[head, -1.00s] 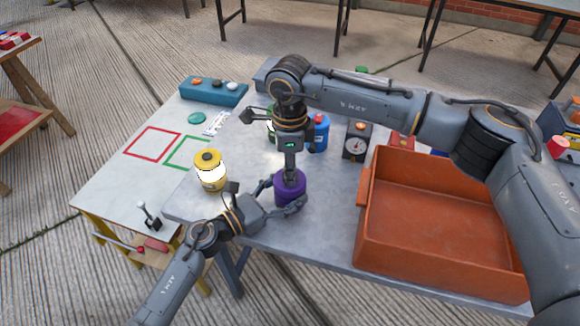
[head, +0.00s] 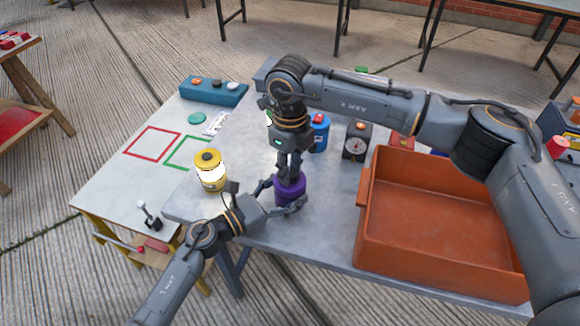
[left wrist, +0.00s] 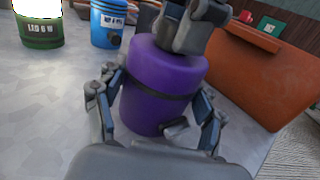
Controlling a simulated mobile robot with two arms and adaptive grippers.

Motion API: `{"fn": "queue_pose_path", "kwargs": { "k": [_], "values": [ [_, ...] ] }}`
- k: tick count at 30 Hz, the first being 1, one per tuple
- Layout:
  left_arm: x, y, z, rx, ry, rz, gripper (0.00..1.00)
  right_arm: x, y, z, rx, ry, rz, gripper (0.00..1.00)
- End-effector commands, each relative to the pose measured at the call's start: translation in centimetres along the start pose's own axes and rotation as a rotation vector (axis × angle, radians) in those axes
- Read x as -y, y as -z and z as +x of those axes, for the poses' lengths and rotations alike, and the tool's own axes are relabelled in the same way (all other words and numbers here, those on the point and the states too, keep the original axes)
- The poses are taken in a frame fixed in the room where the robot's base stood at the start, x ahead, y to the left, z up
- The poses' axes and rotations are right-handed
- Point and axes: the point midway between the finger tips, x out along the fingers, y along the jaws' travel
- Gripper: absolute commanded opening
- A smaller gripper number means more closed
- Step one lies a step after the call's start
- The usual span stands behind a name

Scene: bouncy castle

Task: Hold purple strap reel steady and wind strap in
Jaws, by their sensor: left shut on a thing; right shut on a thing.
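The purple strap reel (head: 290,190) stands upright on the grey table near its front edge. It fills the middle of the left wrist view (left wrist: 160,82), with a dark band around it. My left gripper (head: 281,199) is shut around the reel's body from the front left; its fingers show on both sides of it in the left wrist view (left wrist: 158,112). My right gripper (head: 289,174) points straight down and is shut on the top of the reel. Whatever part it grips there, and the strap itself, are hidden by the fingers.
An orange-red tray (head: 365,215) stands close on the right.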

Motion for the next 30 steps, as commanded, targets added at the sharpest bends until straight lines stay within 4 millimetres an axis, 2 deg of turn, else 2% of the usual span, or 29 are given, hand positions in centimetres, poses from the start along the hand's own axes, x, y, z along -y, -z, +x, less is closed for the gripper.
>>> {"fn": "queue_pose_path", "kwargs": {
  "k": [13, 14, 16, 17, 26, 30],
  "values": [
    [0.1, 0.0, 0.0, 0.000, 0.002, 0.000, 0.18, 0.1, -0.1, -0.1, 0.003, 0.001, 0.011, 0.00],
    [0.1, 0.0, 0.0, 0.000, 0.003, 0.000, 0.18, 0.1, -0.1, -0.1, 0.003, 0.001, 0.011, 0.36],
    [0.1, 0.0, 0.0, -0.001, 0.002, 0.000, 0.18, 0.1, -0.1, -0.1, 0.003, 0.001, 0.010, 0.51],
    [0.1, 0.0, 0.0, -0.001, 0.002, 0.000, 0.18, 0.1, -0.1, -0.1, 0.002, 0.001, 0.010, 0.54],
    [0.1, 0.0, 0.0, -0.001, 0.002, -0.001, 0.18, 0.0, 0.0, -0.1, 0.001, 0.001, 0.009, 0.54],
    [0.1, 0.0, 0.0, -0.001, 0.002, -0.001, 0.18, 0.1, -0.1, -1.4, 0.004, 0.002, 0.009, 0.54]
  ]
}}
